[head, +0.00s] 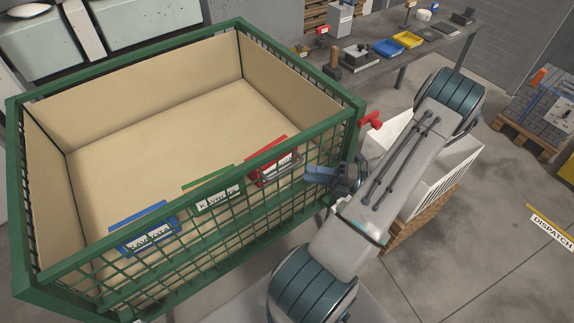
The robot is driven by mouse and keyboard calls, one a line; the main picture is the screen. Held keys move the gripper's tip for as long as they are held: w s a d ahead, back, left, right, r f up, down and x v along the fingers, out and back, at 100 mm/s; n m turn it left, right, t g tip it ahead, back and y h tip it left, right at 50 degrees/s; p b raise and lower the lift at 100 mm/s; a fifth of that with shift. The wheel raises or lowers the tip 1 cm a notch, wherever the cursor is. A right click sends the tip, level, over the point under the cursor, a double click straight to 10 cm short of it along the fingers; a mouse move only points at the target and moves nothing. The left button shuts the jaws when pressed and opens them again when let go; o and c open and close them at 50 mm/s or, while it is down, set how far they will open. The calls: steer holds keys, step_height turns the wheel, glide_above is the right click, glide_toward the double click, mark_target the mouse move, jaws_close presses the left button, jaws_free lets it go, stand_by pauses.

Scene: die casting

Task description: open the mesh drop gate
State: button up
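The green mesh box (120,55) has beige-lined inner walls and fills the left of the head view. Its near side is a green mesh panel, the drop gate (225,240), which stands upright. A red handle (371,120) sticks out at the box's right corner. My gripper (312,176), with blue-grey fingers, is at the right part of the gate, close to the mesh. I cannot tell whether it touches the mesh, nor whether the fingers are open or shut.
A white slatted crate (440,185) on a pallet stands behind my arm. A workbench (385,65) with trays and tools runs along the back.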

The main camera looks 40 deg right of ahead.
mark_target(287, 169)
steer(key=p+x, duration=0.1)
steer(key=x, duration=0.6)
steer(key=shift+w+a+p, duration=0.25)
steer(key=shift+a+p, duration=0.05)
jaws_close()
